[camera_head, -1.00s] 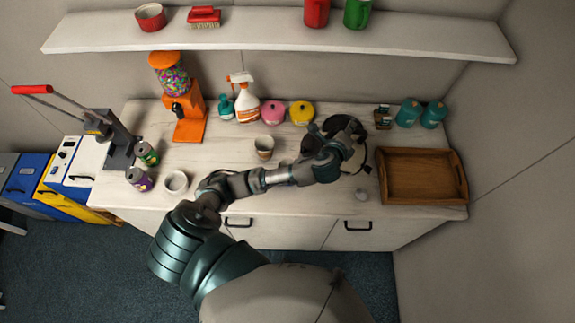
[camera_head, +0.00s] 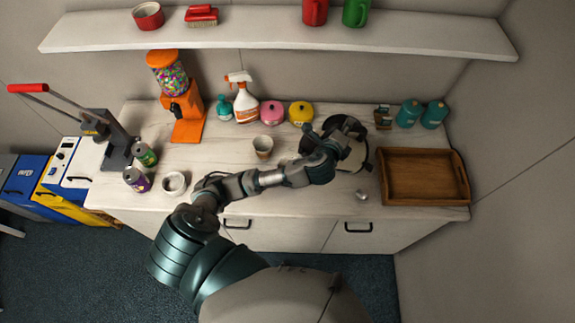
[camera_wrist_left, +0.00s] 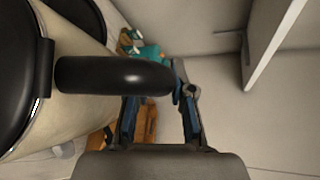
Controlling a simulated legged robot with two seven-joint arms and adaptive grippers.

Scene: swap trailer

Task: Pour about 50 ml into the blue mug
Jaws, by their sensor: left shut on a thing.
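A cream kettle (camera_head: 357,158) with black parts stands at the right of the counter, partly behind my left arm. My left gripper (camera_head: 340,137) is at it. In the left wrist view my left gripper (camera_wrist_left: 158,100) is shut on its black handle (camera_wrist_left: 112,75), and the cream body (camera_wrist_left: 75,50) fills the left side. The fingertips are partly hidden by the handle. I cannot make out a blue mug in these views. A red mug (camera_head: 315,12) and a green mug (camera_head: 356,12) stand on the shelf. My right gripper is not in view.
A wooden tray (camera_head: 427,201) lies right of the kettle, with teal canisters (camera_head: 408,113) behind it. A paper cup (camera_head: 263,146), a white bowl (camera_head: 174,183), cans (camera_head: 137,179) and a gumball machine (camera_head: 190,130) stand to the left. A shelf (camera_head: 270,30) overhangs the back.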

